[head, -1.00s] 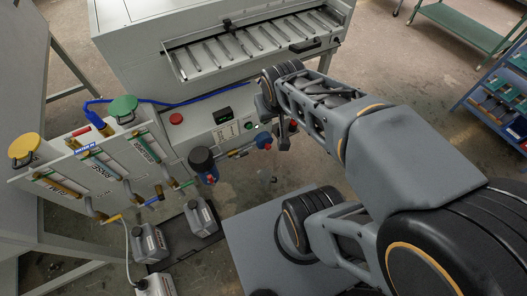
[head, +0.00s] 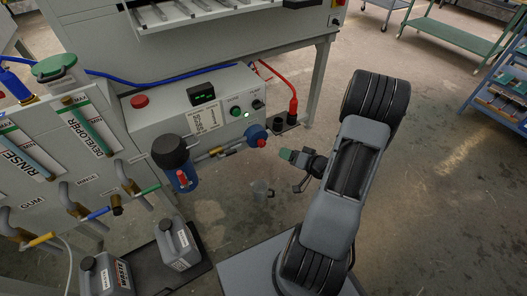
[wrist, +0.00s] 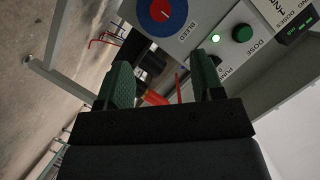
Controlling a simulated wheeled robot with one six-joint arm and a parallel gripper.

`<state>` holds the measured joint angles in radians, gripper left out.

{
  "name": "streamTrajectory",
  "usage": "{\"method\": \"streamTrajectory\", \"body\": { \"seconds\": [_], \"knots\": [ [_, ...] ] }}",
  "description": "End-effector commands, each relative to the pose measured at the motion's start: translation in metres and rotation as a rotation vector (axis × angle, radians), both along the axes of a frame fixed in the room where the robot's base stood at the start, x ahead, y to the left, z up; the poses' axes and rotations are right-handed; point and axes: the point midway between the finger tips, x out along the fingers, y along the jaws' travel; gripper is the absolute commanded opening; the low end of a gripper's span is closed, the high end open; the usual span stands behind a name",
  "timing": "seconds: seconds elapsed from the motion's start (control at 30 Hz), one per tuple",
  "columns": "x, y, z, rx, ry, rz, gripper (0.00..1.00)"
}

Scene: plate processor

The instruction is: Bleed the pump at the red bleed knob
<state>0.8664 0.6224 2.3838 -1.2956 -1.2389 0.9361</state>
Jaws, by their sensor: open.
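The panel carries a green button (head: 235,112), a red button (head: 139,101) and a small display (head: 202,94). A dark-capped blue filter (head: 175,158) stands left. A clear cup (head: 261,189) is below the knob.

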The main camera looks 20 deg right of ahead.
Motion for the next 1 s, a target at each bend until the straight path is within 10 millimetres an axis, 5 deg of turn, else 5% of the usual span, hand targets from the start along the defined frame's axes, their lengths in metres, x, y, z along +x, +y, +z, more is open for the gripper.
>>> {"method": "streamTrajectory", "body": {
  "seconds": [0.7,1.0],
  "knots": [
    [0.100,0.044,-0.037,0.021,-0.009,0.008,0.61],
    [0.117,0.052,-0.040,0.022,-0.008,0.005,0.61]
  ]
}}
